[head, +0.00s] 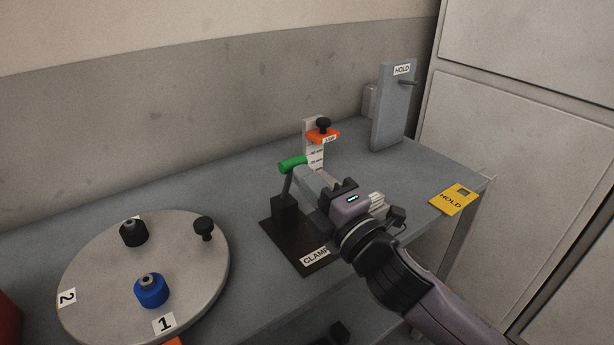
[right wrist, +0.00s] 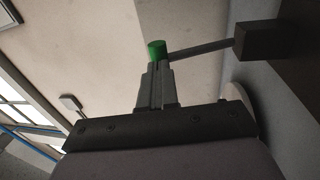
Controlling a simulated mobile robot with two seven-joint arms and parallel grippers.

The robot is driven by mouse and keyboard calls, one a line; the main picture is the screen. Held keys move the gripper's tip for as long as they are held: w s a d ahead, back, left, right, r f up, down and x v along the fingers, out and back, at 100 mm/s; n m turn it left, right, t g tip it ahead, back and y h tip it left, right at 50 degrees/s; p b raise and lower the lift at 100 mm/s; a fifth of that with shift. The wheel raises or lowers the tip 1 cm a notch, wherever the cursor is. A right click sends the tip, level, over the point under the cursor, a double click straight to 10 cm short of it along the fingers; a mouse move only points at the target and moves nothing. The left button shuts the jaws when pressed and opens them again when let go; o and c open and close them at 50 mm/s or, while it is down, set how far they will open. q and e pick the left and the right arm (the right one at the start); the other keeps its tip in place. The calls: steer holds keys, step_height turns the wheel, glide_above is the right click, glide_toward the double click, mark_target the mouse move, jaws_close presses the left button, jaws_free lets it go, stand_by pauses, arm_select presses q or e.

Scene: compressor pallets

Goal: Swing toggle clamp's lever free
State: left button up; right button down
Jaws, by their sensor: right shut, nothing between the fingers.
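The toggle clamp has a dark base plate (head: 287,235) labelled CLAMP, a dark block (head: 286,212) and a lever with a green grip (head: 291,164). The lever stands up from the block, slightly tilted. My right gripper (head: 304,174) reaches in from the right, its fingertips at the green grip. In the right wrist view the fingers (right wrist: 155,80) are together, with the green grip (right wrist: 157,50) right at their tips and the lever (right wrist: 205,48) running right to the block (right wrist: 258,41). Nothing is held between the fingers. I cannot tell whether they touch the grip. My left gripper is not in view.
A white scale post (head: 316,157) with an orange slider (head: 322,136) stands behind the clamp. A round turntable (head: 190,274) with knobs is at left. A grey HOLD post (head: 390,115) stands at the back right; a yellow HOLD tag (head: 453,200) lies near the right edge.

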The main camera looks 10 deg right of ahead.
mark_target(293, 160)
steer(key=shift+w, duration=0.15)
steer(key=w+r+p, duration=0.1)
steer(key=w+a+p, duration=0.1)
steer(key=w+r+p, duration=0.1)
steer(key=p, duration=0.1)
steer(key=shift+w+a+r, duration=0.3)
stand_by(0.6)
